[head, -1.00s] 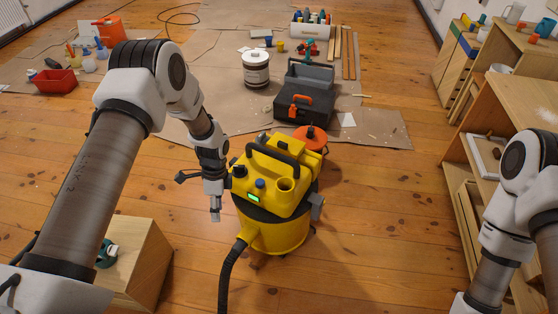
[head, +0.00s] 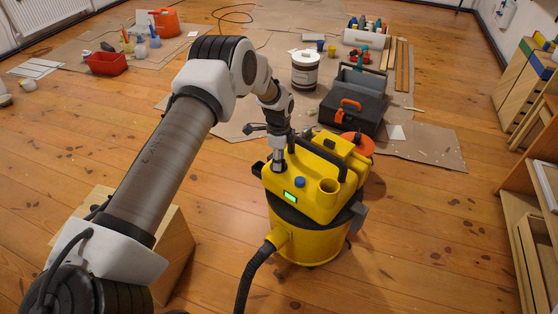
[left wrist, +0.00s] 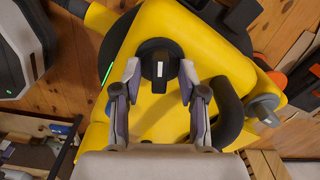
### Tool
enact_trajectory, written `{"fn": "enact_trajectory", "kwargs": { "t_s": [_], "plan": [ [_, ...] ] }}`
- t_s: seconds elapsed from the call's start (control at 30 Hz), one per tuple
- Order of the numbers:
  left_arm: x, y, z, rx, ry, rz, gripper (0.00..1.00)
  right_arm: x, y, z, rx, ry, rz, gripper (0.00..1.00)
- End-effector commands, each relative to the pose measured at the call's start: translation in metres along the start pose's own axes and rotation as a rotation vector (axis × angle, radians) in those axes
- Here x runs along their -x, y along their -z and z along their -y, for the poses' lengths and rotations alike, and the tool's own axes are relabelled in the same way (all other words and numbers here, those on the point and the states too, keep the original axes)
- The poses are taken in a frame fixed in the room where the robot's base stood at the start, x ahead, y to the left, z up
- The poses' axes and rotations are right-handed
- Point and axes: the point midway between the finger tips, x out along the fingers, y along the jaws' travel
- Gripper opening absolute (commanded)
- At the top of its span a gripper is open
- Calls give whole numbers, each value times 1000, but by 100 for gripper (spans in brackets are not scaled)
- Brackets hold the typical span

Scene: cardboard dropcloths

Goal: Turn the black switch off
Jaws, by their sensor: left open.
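The black switch (left wrist: 160,62) is a round knob with a raised grip bar and a white mark, on the yellow top of a vacuum cleaner (head: 318,200). In the left wrist view the mark lies along the picture's vertical. My left gripper (left wrist: 160,72) is open, with one fingertip on each side of the switch; I cannot tell whether they touch it. In the head view the left gripper (head: 278,166) points down at the vacuum's left top corner and hides the switch. A small display (head: 290,196) glows green. My right gripper is out of view.
A blue knob (head: 300,182) and a black carry handle (head: 322,155) rise from the vacuum's top near the gripper. A black hose (head: 256,272) runs from its front. A wooden box (head: 178,245) stands at left. A toolbox (head: 353,108) and a paint bucket (head: 305,70) sit behind.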

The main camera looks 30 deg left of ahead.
Motion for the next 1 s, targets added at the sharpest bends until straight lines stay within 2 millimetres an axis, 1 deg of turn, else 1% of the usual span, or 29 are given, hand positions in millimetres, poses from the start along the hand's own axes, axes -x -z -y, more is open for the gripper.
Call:
{"fn": "enact_trajectory", "kwargs": {
  "t_s": [0.17,0.2,0.27,0.3,0.33,0.77,1.0],
  "plan": [
    [0,0,0,0,1,0,42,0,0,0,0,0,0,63],
    [0,0,0,0,0,0,38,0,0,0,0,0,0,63],
    [0,0,0,0,0,0,17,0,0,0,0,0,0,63],
    [0,0,0,0,0,0,3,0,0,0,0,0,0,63],
    [0,0,0,0,0,0,0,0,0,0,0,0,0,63],
    [0,0,0,30,0,0,0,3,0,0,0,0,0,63],
    [1,0,-1,141,-2,1,0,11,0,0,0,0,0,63]
  ]
}}
